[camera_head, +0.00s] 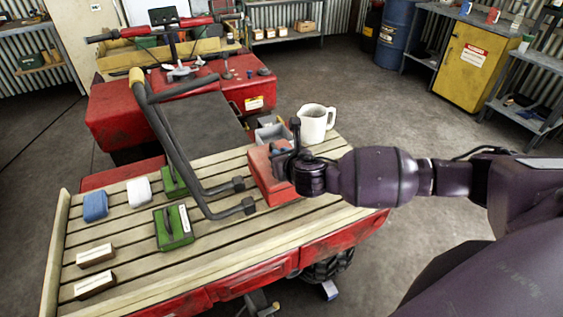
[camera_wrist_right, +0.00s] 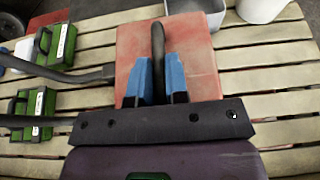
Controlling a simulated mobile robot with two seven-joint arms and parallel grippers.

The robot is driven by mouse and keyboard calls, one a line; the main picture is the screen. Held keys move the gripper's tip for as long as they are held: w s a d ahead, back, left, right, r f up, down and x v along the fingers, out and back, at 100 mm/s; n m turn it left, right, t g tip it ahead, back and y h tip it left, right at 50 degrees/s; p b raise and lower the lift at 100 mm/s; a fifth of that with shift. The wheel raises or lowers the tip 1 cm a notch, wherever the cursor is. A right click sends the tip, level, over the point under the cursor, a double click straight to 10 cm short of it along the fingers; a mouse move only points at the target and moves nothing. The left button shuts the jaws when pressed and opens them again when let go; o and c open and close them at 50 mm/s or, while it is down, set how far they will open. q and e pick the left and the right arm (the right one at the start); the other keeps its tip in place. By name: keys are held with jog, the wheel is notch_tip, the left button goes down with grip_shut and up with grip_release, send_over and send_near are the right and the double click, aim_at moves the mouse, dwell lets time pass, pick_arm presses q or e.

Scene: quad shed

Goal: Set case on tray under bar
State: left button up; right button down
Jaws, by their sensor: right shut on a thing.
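A red case (camera_head: 262,178) is at the right part of the slatted wooden tray (camera_head: 255,232), right of the dark bar (camera_head: 172,135). The bar slants down over the tray, its two ends left of the case. My right gripper (camera_wrist_right: 160,78) has its blue fingers on either side of the case's dark handle (camera_wrist_right: 158,42) and is shut on it. In the right wrist view the red case (camera_wrist_right: 200,55) lies beyond the fingers. I cannot tell whether its underside touches the slats. In the head view the arm partly hides the case. My left gripper is out of view.
Two green cases (camera_head: 173,228) (camera_head: 174,183) are on the tray left of the bar ends. A white mug (camera_head: 314,122) and a grey bin (camera_head: 270,134) are behind the red case. Blue and white blocks (camera_head: 95,206) (camera_head: 139,192) and two labelled boxes (camera_head: 96,255) (camera_head: 94,285) are at left.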

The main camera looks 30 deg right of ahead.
jog(key=shift+f, duration=1.1)
jog(key=c, duration=1.6)
grip_release()
jog(key=shift+f, duration=0.2)
jog(key=o, duration=0.5)
jog(key=shift+r, duration=0.2)
jog(key=v, duration=1.2)
jog(key=shift+s, duration=0.1)
jog(key=shift+f, duration=0.1)
